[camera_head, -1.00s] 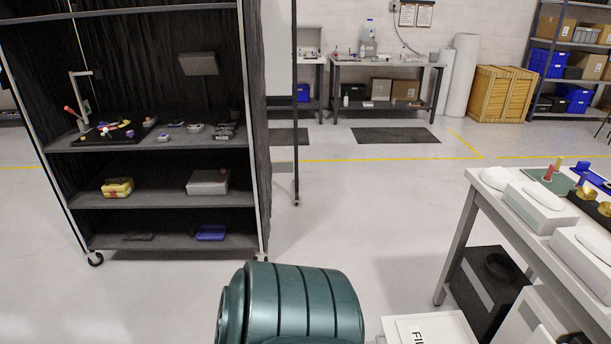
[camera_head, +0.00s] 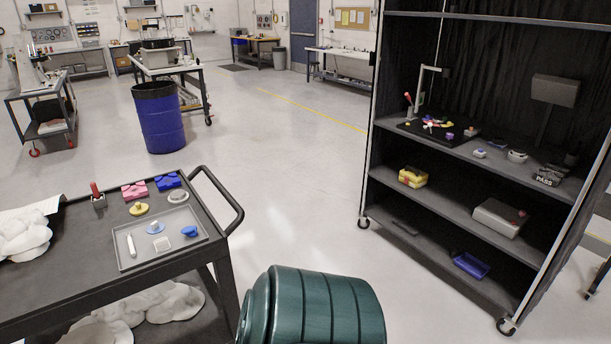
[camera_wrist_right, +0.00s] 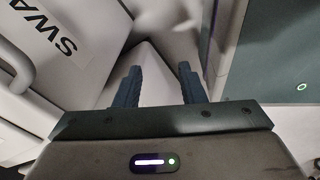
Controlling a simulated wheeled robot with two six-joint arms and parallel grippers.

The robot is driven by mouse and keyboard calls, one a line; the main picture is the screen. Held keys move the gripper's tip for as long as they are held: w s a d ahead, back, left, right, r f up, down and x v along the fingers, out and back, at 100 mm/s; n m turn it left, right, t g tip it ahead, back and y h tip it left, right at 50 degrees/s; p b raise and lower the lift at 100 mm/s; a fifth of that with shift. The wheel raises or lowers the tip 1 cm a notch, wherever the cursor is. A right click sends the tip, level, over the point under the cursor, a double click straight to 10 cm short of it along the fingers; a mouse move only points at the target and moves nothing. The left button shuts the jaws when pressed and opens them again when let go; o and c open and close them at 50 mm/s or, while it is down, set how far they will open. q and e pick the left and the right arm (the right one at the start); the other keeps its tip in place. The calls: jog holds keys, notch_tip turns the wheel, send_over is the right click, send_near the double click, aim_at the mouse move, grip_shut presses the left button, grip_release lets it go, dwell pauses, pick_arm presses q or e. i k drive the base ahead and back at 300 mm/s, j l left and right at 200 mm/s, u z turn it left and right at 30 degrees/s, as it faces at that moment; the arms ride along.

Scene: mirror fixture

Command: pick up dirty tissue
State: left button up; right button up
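White crumpled cloths (camera_head: 24,235) lie on the top of a black cart at the left of the head view. More white crumpled cloth (camera_head: 165,303) lies on the cart's lower shelf. I cannot tell a dirty tissue among them. My right gripper (camera_wrist_right: 160,67) shows in the right wrist view with its two dark fingers apart and nothing between them. Pale surfaces lie beyond the fingertips. My left gripper is not in view.
The black cart (camera_head: 75,290) carries a grey tray (camera_head: 124,258) of small items. A black shelf unit (camera_head: 450,215) stands at right. A blue barrel (camera_head: 158,125) stands behind the cart. A white case (camera_wrist_right: 65,50) is near my right gripper.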

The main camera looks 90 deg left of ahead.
aim_at(162, 244)
jog(key=u, duration=3.8)
